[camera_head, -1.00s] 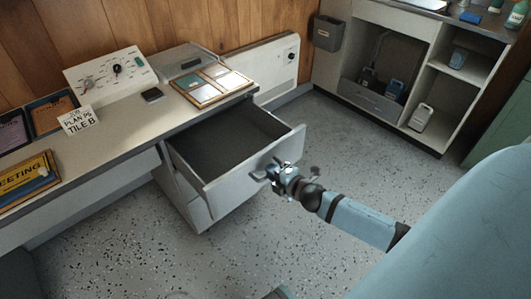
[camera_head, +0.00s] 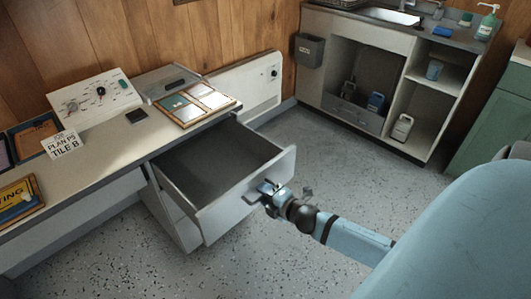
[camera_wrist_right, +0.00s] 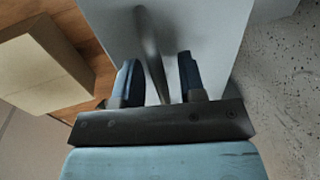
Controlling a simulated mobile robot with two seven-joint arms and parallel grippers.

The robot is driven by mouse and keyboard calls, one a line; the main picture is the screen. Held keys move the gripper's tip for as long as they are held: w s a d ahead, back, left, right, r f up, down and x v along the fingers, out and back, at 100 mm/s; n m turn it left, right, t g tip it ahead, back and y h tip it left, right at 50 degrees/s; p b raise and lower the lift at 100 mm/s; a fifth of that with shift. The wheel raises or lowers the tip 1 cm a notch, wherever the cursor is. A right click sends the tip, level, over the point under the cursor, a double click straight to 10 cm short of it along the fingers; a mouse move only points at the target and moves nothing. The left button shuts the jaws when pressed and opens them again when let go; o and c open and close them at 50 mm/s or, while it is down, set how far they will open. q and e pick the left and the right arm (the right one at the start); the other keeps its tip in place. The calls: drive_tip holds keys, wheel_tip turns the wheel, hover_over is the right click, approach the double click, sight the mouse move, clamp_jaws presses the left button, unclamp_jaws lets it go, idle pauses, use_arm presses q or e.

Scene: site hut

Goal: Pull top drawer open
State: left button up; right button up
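The top drawer (camera_head: 243,193) of the white desk is pulled far out, and its dark, empty-looking inside (camera_head: 215,160) shows in the head view. My right gripper (camera_head: 266,190) is at the outer face of the drawer front. In the right wrist view, my right gripper's two dark fingers (camera_wrist_right: 159,75) are apart, with the thin drawer handle (camera_wrist_right: 150,48) between them. The handle is close to the left finger, with a visible gap to the right one. My left gripper is not in view.
The desk top (camera_head: 105,160) holds a control panel (camera_head: 97,97), picture frames (camera_head: 195,103) and a sign (camera_head: 62,144). A lower drawer (camera_head: 178,218) appears shut. An open-shelved sink unit (camera_head: 375,70) stands at the back right. The speckled floor (camera_head: 330,150) between is clear.

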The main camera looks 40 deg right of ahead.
use_arm(q)
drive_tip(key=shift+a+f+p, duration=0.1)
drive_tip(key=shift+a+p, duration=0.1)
drive_tip(key=shift+p, duration=0.7)
use_arm(e)
drive_tip(key=v, duration=1.4)
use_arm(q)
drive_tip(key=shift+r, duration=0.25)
use_arm(e)
drive_tip(key=shift+w, duration=0.1)
